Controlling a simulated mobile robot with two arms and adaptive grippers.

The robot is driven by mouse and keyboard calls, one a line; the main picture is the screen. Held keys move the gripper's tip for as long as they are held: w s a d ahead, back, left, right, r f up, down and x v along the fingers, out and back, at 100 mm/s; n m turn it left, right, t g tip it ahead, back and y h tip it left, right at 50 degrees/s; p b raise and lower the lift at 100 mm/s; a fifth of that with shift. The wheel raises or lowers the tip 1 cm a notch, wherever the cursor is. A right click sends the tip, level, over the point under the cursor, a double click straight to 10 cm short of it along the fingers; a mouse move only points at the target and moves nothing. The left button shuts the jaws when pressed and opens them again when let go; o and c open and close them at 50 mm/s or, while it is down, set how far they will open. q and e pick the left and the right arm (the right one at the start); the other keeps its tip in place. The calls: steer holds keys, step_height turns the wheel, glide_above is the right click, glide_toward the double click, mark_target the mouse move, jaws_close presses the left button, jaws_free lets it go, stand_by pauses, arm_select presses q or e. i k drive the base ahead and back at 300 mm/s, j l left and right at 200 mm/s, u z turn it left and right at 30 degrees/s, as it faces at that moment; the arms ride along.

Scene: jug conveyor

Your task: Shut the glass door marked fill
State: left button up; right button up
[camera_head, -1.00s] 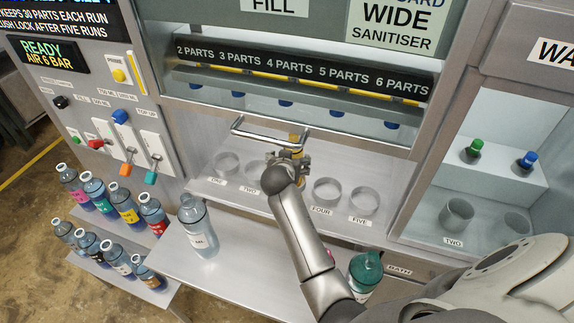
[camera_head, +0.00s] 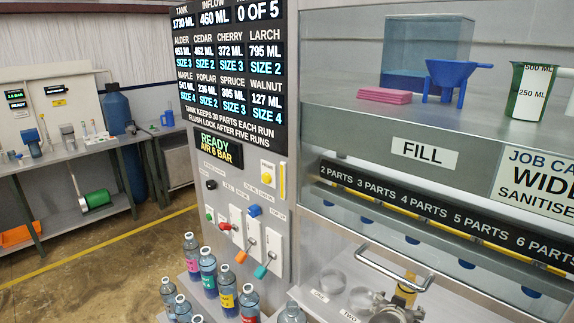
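The glass door (camera_head: 400,226) is the clear pane below the FILL sign (camera_head: 423,155). It appears partly raised, with an open gap beneath it. Its metal bar handle (camera_head: 392,268) juts out at the lower edge. My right gripper (camera_head: 398,306) is at the bottom edge of the view, just below the handle, next to a small yellow piece. Its fingers are mostly hidden or cut off, so I cannot tell whether it grips the handle. My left gripper is not in view.
Rings marked ONE and TWO (camera_head: 360,299) stand on the deck under the door. A control panel (camera_head: 240,215) with levers and several bottles (camera_head: 228,290) are at left. A blue funnel (camera_head: 455,75) and pink cloths (camera_head: 384,96) sit on top.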

mark_target(515, 313)
steer(key=k+j, duration=0.75)
